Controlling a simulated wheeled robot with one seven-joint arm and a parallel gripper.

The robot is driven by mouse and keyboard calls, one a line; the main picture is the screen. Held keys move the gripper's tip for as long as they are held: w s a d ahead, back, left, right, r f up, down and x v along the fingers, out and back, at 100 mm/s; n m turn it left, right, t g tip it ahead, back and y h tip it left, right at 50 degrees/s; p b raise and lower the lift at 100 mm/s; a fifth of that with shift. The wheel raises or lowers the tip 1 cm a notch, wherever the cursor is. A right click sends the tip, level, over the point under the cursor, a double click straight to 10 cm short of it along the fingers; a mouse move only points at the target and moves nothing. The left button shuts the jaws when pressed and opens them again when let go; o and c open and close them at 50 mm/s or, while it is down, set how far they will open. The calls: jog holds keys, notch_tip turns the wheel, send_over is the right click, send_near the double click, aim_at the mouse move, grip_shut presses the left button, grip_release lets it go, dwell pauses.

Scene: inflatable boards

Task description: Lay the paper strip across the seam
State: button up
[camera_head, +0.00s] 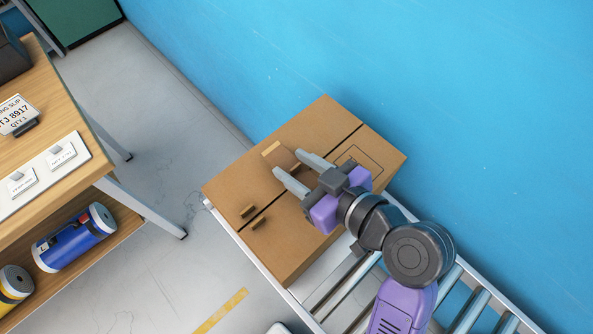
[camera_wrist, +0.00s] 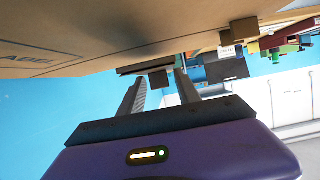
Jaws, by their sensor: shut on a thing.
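A brown cardboard box (camera_head: 322,118) lies on a roller conveyor, with a dark seam (camera_head: 348,136) running diagonally across its top. My gripper (camera_head: 289,163) reaches over the box top near the seam. It is shut on a brown paper strip (camera_head: 279,155), which has a paler far edge and sits between the fingertips. In the wrist view my gripper (camera_wrist: 158,80) has a dark, flat piece at its tips, close to the box face (camera_wrist: 100,50). Whether the strip touches the box cannot be told. My gripper hides part of the seam.
Two small brown tabs (camera_head: 248,211) stand on either side of the seam's near end. A printed outline (camera_head: 362,163) is on the box's right part. A blue wall (camera_head: 400,60) rises behind. A wooden table (camera_head: 60,100) with slips stands left; rolls lie on its shelf.

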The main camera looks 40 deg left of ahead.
aim_at(306, 183)
jog(key=shift+f, duration=1.45)
jog(key=shift+f, duration=0.1)
jog(key=o, duration=1.3)
jog(key=shift+r, duration=0.2)
jog(key=b+v, duration=0.1)
jog(key=v, duration=1.1)
jog(key=shift+f, duration=0.1)
